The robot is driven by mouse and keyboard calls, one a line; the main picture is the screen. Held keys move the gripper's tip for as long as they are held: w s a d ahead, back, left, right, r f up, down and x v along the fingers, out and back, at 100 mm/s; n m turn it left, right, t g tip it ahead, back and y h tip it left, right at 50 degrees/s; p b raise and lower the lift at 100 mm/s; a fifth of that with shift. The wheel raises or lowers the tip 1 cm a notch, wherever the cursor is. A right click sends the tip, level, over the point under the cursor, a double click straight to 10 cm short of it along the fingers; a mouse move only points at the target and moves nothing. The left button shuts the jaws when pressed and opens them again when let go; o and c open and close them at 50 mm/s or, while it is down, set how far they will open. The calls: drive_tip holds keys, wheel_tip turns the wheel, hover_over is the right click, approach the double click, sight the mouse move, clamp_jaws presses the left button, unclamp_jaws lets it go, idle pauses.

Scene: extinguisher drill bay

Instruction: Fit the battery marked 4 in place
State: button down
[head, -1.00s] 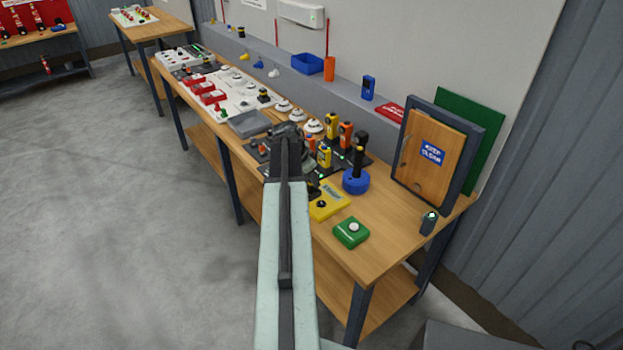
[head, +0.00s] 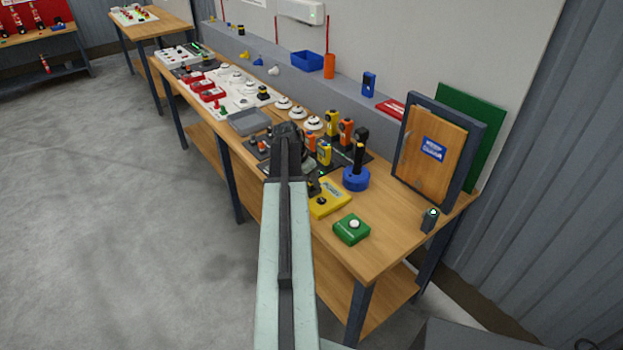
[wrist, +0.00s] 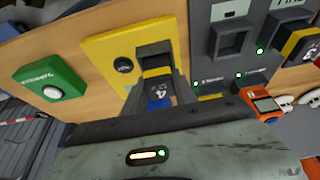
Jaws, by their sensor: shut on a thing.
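In the wrist view my gripper (wrist: 160,92) is shut on a dark block with a pale mark, the battery (wrist: 158,87). The mark is too small to read surely. A yellow band shows at the battery's far end and blue at its near end. Beyond it is a dark raised holder (wrist: 153,49) on a yellow unit (wrist: 105,45) with a black knob. I cannot tell whether the battery is in the holder or just in front of it. In the head view my arm hides the gripper and battery; the yellow unit (head: 330,199) lies on the bench.
A green box with a white button (head: 351,229) sits nearer the bench edge. A blue round stand (head: 356,179) is behind the yellow unit. A dark panel with sockets and green lights (wrist: 211,72) adjoins it, with an orange device (wrist: 262,102) close by.

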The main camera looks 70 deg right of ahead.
drive_tip(key=shift+f, duration=0.25)
drive_tip(key=c, duration=0.9)
unclamp_jaws()
drive_tip(key=shift+r, duration=0.1)
drive_tip(key=shift+o, duration=0.2)
drive_tip(key=shift+o, duration=1.3)
wheel_tip(320, 180, up, 7)
drive_tip(key=p, duration=0.7)
